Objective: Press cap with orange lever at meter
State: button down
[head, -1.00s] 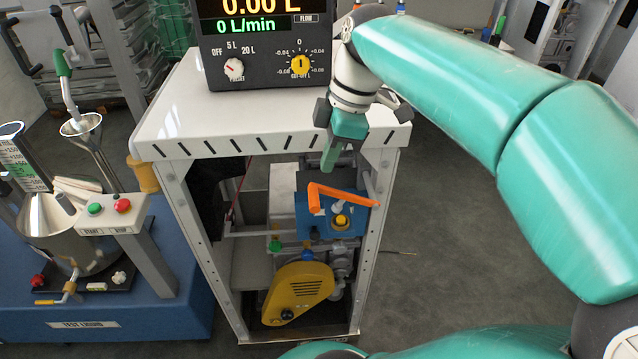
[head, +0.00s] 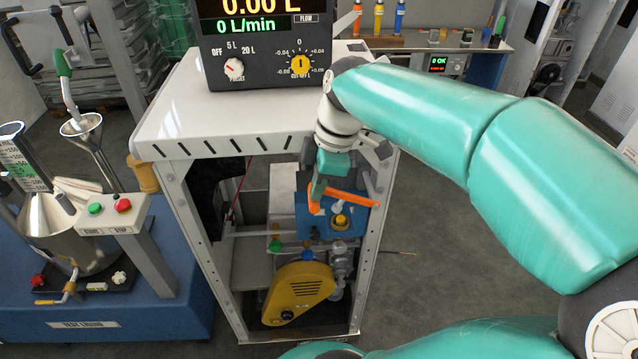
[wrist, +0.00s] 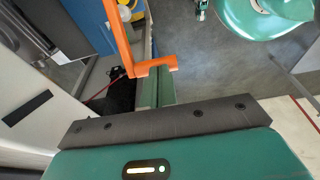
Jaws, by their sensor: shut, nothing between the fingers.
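An orange lever (head: 346,196) sits on a blue unit (head: 310,222) inside the white frame. Beside the lever is a small yellow cap (head: 341,221). My gripper (head: 317,190) is shut and empty. It points down at the lever's left end and hides part of it. In the wrist view the bent orange lever (wrist: 119,40) ends right at the tips of my shut fingers (wrist: 155,85); whether they touch, I cannot tell. The meter (head: 265,68) stands on the frame's top, showing 0 L/min.
The white top plate (head: 190,105) overhangs the opening. The frame's right post (head: 372,240) stands close to the lever. A yellow pump cover (head: 298,290) lies below. A blue test-liquid station (head: 130,315) stands at left.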

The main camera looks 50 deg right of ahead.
notch_tip(320, 180, down, 7)
jog(key=w+a+g+h, duration=0.2)
jog(key=g+h, duration=0.1)
jog(key=g, duration=0.1)
jog(key=shift+w+a+f+h, duration=0.15)
jog(key=shift+w+h, duration=0.05)
jog(key=shift+h, duration=0.1)
jog(key=shift+f, duration=0.1)
dwell(0.4)
jog(key=v, duration=1.4)
jog(key=shift+w+r, duration=0.15)
jog(key=shift+r, duration=0.1)
